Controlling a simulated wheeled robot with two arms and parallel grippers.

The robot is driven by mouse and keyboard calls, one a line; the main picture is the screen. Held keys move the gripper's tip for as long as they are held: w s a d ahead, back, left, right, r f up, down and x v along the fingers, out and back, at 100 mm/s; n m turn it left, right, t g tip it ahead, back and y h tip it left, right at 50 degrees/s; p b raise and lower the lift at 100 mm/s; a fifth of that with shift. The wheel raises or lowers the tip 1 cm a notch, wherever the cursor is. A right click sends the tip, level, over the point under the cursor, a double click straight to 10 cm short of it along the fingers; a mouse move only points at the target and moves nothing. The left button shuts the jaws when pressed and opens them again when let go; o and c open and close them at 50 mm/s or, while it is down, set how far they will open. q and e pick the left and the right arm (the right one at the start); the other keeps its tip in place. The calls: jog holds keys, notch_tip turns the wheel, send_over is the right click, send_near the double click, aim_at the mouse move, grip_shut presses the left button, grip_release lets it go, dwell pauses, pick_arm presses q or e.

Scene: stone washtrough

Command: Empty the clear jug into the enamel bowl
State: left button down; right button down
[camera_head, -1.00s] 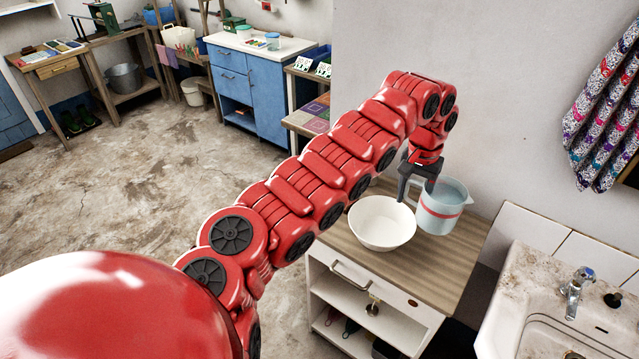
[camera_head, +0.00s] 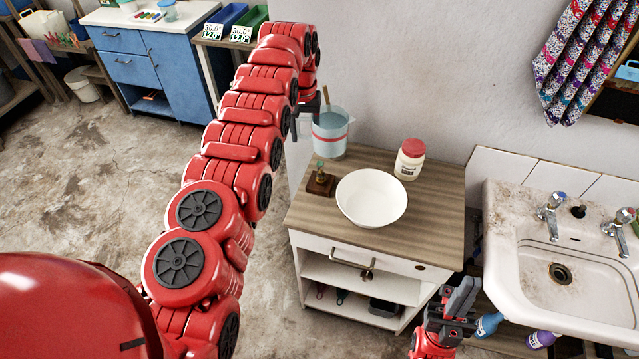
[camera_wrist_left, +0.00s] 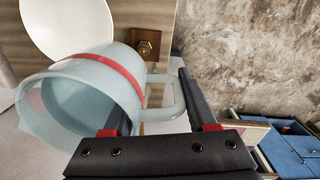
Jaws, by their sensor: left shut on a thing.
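The clear jug (camera_head: 331,133), bluish with a red band, is near the back left corner of the wooden cabinet top. It looks about upright; its contents cannot be made out. My left gripper (camera_head: 308,122) is shut on its handle. In the left wrist view the jug (camera_wrist_left: 88,98) lies left of the fingers, with its handle (camera_wrist_left: 172,100) between them. The white enamel bowl (camera_head: 371,198) stands on the cabinet top, in front and to the right of the jug, apart from it. My right gripper (camera_head: 458,298) is low at the cabinet's right front, its jaws unclear.
A wooden block with a knob (camera_head: 320,181) stands just left of the bowl. A red-lidded jar (camera_head: 409,160) stands behind the bowl to the right. A stone sink with taps (camera_head: 556,250) is at the right. The cabinet top's front right (camera_head: 435,228) is clear.

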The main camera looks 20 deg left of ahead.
pick_arm(q)
jog(key=shift+a+f, duration=0.15)
jog(key=shift+a, duration=0.05)
jog(key=shift+a+f, duration=0.1)
jog(key=shift+f, duration=0.1)
jog(key=shift+r, duration=0.1)
jog(key=shift+s+a+p, duration=0.15)
jog(key=shift+p, duration=0.2)
jog(key=shift+f, duration=0.25)
dwell(0.5)
jog(key=shift+a+f+p, duration=0.15)
jog(key=shift+p, duration=0.15)
jog(key=shift+a+f+n, duration=0.15)
jog(key=shift+f+n, duration=0.15)
